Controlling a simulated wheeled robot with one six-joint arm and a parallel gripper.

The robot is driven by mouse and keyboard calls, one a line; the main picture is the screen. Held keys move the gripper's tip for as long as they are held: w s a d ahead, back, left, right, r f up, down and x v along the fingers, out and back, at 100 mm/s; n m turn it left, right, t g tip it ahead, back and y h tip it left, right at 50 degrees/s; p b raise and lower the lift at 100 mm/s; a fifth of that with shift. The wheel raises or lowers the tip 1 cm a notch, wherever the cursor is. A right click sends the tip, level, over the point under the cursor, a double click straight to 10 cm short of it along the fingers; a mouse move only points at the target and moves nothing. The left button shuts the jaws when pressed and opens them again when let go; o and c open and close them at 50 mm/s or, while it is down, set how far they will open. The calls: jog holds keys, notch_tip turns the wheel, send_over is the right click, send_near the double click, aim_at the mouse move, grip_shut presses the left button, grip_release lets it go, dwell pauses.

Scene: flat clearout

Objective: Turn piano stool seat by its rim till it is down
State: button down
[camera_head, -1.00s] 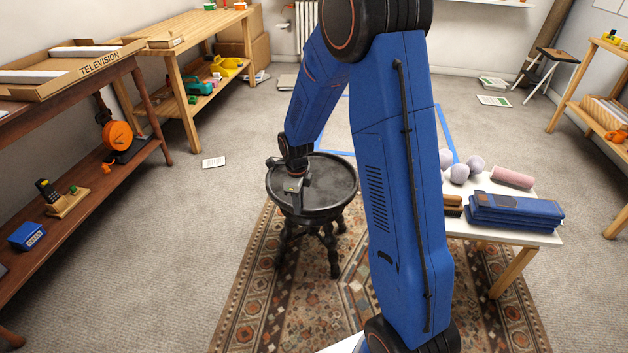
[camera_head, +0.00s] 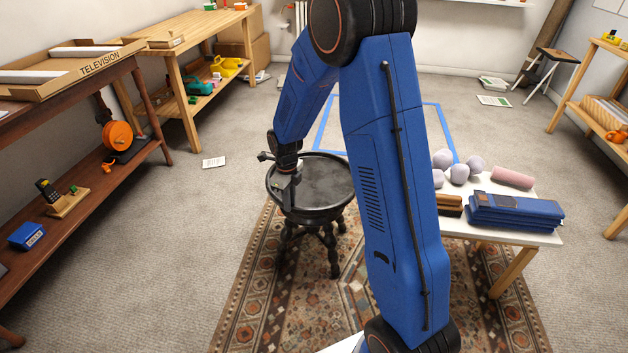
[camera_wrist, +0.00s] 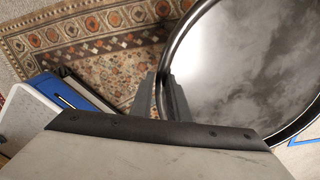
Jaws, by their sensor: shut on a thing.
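The piano stool stands on the patterned rug, with a round dark seat (camera_head: 325,183) and a raised rim, on dark turned legs (camera_head: 332,255). My gripper (camera_head: 284,185) is at the left part of the seat's rim. In the wrist view the seat (camera_wrist: 240,60) fills the right side, and my gripper (camera_wrist: 160,95) is shut on its rim, one finger on each side. The seat looks level. The screw under the seat is hidden, so its height above the base cannot be told.
A white table (camera_head: 535,236) with grey balls, a pink roll (camera_head: 512,176) and folded blue things (camera_head: 515,208) stands close to the right of my arm. A dark wooden shelf (camera_head: 85,190) runs along the left.

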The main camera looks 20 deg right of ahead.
jog(key=shift+w+a+m, duration=0.55)
jog(key=shift+w+m, duration=0.1)
jog(key=shift+w, duration=0.2)
jog(key=shift+w+a+m, duration=0.55)
jog(key=shift+w+m, duration=0.1)
jog(key=shift+w, duration=0.15)
jog(key=c, duration=1.4)
grip_release()
jog(key=shift+o, duration=0.2)
jog(key=shift+s+r, duration=0.1)
jog(key=shift+r, duration=0.05)
jog(key=shift+r, duration=3.35)
